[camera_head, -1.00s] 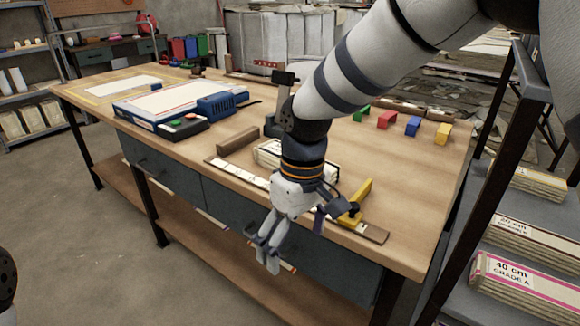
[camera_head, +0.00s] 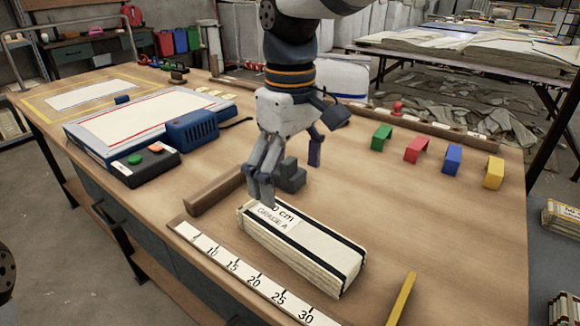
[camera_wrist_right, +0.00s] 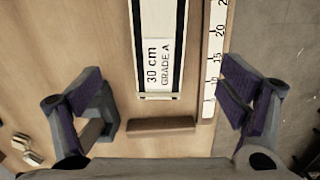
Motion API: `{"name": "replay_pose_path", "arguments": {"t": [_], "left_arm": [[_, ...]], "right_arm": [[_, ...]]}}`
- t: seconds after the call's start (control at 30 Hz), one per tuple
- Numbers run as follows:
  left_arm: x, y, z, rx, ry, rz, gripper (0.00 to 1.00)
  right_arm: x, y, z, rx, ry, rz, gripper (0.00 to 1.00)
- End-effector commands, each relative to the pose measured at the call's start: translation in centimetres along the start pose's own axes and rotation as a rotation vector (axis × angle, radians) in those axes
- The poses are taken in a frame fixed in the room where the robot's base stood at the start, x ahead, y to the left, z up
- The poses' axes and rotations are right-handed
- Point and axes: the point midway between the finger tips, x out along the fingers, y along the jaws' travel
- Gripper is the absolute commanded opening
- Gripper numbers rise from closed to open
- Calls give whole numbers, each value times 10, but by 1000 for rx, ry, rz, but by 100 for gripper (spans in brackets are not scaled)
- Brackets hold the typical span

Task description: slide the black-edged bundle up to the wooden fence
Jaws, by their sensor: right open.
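The black-edged bundle (camera_head: 297,250), pale with dark edge bands and a "30 cm GRADE A" label, lies flat along the ruler (camera_head: 236,270). The wooden fence (camera_head: 213,191) is a brown bar beyond the bundle's labelled end. In the right wrist view, a narrow strip of bare table shows between the bundle (camera_wrist_right: 158,50) and the fence (camera_wrist_right: 160,124). My right gripper (camera_head: 288,172) points down above the bundle's labelled end. In the right wrist view it (camera_wrist_right: 168,102) is open and empty, with fingers wide apart. My left gripper is not in view.
A dark grey stepped block (camera_head: 290,174) stands close to my right gripper. A yellow bar (camera_head: 402,298) lies right of the bundle. Several coloured blocks, including a red one (camera_head: 416,149), stand at the back right. A blue device (camera_head: 192,128) and button box (camera_head: 146,164) are at left.

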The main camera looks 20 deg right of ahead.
Motion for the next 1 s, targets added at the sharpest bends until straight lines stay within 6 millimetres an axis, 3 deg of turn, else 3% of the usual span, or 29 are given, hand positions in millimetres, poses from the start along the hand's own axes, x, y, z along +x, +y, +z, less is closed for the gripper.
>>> {"name": "replay_pose_path", "arguments": {"t": [0.17, 0.6, 0.8, 1.0], "left_arm": [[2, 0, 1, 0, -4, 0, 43], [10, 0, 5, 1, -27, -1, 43], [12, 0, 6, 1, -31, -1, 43], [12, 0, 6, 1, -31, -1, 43]], "right_arm": [[19, 0, 1, 0, -6, -2, 90], [103, -1, 1, -1, -5, -3, 90], [120, 0, 0, 1, -1, -1, 90], [121, 0, 0, 1, 0, 0, 90]]}}
